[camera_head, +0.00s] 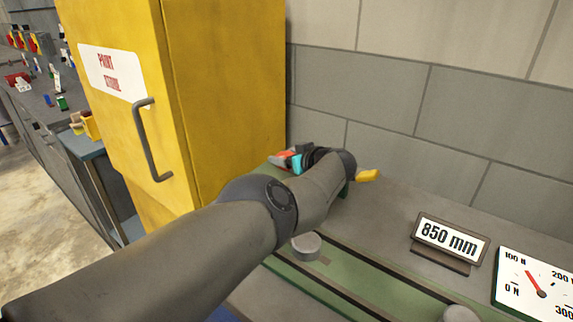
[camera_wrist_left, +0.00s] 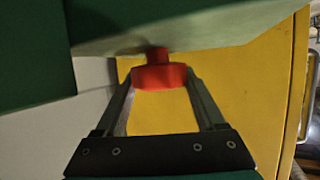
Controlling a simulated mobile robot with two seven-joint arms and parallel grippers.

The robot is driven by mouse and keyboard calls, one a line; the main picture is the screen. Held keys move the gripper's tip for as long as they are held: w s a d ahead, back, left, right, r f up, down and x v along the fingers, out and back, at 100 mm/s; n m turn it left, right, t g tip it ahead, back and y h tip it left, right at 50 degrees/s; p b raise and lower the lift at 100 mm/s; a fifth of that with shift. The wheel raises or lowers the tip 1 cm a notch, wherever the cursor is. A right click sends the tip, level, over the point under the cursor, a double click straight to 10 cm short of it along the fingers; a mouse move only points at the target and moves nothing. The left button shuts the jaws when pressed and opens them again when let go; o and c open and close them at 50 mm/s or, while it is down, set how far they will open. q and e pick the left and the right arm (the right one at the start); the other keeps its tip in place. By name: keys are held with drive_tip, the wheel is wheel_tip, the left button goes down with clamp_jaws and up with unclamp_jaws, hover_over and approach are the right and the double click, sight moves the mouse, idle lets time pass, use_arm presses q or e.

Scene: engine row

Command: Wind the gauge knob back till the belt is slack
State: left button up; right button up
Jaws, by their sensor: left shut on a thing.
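The red gauge knob (camera_wrist_left: 160,77) sits on a short red stem under a green block (camera_wrist_left: 190,25) in the left wrist view. My left gripper (camera_wrist_left: 161,84) has a finger on each side of the knob and is shut on it. In the head view my left gripper (camera_head: 285,160) is at the far end of the green bed, largely hidden by my own arm. The belt (camera_head: 372,270) shows as dark strips along the green bed, beside grey round pulleys (camera_head: 306,245). I cannot tell its tension from the strips. The dial (camera_head: 535,285) has its red needle near 100 N. My right gripper is not in view.
A yellow paint cabinet (camera_head: 225,90) with a grey handle stands close on the left. A grey block wall (camera_head: 430,90) is behind the bench. A sign reading 850 mm (camera_head: 448,237) stands beside the dial. A cluttered bench (camera_head: 45,100) is at the far left.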

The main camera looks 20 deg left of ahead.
use_arm(q)
drive_tip(key=shift+a+r, duration=0.1)
drive_tip(key=shift+r, duration=0.05)
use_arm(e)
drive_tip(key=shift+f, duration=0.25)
use_arm(q)
drive_tip(key=o, duration=1.3)
drive_tip(key=shift+o, duration=0.2)
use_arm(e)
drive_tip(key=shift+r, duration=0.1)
